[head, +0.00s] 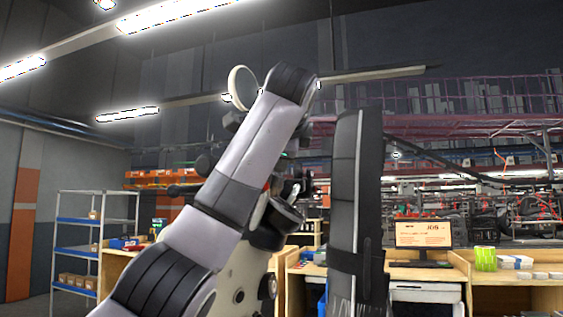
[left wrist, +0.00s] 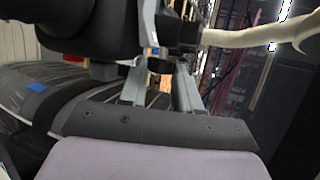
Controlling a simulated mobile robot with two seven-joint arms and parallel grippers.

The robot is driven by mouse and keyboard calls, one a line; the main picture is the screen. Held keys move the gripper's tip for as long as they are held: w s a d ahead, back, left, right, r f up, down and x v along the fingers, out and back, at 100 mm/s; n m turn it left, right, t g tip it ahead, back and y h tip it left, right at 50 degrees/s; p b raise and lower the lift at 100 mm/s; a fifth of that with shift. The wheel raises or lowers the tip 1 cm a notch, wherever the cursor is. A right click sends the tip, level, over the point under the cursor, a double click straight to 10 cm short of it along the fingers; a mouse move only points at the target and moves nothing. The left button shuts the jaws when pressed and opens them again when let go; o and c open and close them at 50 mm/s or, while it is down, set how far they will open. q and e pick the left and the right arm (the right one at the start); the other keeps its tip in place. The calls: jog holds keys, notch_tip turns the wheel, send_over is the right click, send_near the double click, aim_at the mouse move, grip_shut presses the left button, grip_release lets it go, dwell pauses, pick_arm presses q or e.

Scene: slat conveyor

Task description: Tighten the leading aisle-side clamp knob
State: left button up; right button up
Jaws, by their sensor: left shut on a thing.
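In the left wrist view my left gripper (left wrist: 160,82) has its two grey fingers closed on a small dark knob (left wrist: 159,66). The knob shows only in part between the fingertips, just below a large black rounded part. In the head view my left arm rises from the lower left across the middle and hides much of the work area; I cannot make out the fingertips there. A cream fixture body (head: 240,285) with dark round fittings shows behind the arm. My right gripper is in neither view.
A tall black upright panel (head: 345,210) stands close to the right of my arm. Behind it are wooden workbenches (head: 530,285) with a monitor (head: 423,234). A blue-edged shelf rack (head: 75,250) stands at the left. A cream curved bar (left wrist: 250,38) crosses the wrist view's upper right.

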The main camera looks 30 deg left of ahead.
pick_arm(q)
jog(key=o, duration=0.8)
jog(key=shift+c, duration=0.2)
jog(key=b+v, duration=0.1)
jog(key=v, duration=0.6)
